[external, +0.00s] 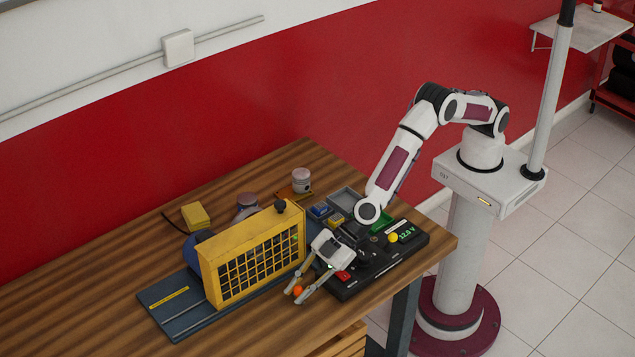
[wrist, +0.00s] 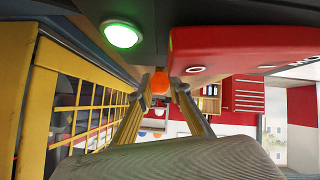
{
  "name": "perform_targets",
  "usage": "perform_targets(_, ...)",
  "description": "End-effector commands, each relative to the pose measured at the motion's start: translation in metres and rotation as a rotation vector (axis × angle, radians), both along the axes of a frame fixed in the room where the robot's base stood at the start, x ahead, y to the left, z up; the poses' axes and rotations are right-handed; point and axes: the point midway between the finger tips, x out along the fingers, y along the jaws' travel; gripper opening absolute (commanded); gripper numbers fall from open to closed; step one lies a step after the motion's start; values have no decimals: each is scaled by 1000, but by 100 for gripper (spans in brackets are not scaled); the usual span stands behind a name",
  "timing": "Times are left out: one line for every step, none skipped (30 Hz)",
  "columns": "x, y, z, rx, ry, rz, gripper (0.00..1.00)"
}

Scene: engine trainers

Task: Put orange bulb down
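The orange bulb (external: 298,290) is a small round ball between the fingertips of my gripper (external: 295,297), at the front side of the table. In the wrist view the bulb (wrist: 160,82) sits between both fingertips (wrist: 160,86), which close in on it from each side. My gripper is shut on it and tilted, pointing down and to the left. The black trainer board (external: 365,275) lies just right of the gripper. I cannot tell whether the bulb touches the table.
A yellow-framed grille unit (external: 252,262) stands close left of the gripper on a blue base plate (external: 165,302). The board carries a red part (external: 343,276) and a yellow bulb (external: 393,238). A green lamp (wrist: 122,36) glows in the wrist view. The wooden table (external: 70,310) is clear at the left.

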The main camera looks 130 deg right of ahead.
Motion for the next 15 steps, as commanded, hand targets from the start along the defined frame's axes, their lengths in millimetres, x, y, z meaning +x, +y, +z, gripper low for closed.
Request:
perform_targets(0,0,0,0,-1,0,32)
perform_targets(0,0,0,0,0,0,32)
perform_targets(0,0,1,0,0,0,32)
perform_targets(0,0,1,1,0,-1,32)
perform_targets(0,0,1,1,0,-1,32)
perform_targets(0,0,1,1,0,-1,32)
perform_targets(0,0,1,1,0,-1,32)
perform_targets(0,0,1,1,-1,0,32)
perform_targets(0,0,1,1,0,-1,32)
perform_targets(0,0,1,1,-1,0,32)
perform_targets(0,0,1,1,-1,0,32)
perform_targets(0,0,1,1,-1,0,32)
perform_targets(0,0,1,1,-1,0,32)
perform_targets(0,0,1,1,-1,0,32)
perform_targets(0,0,2,1,-1,0,32)
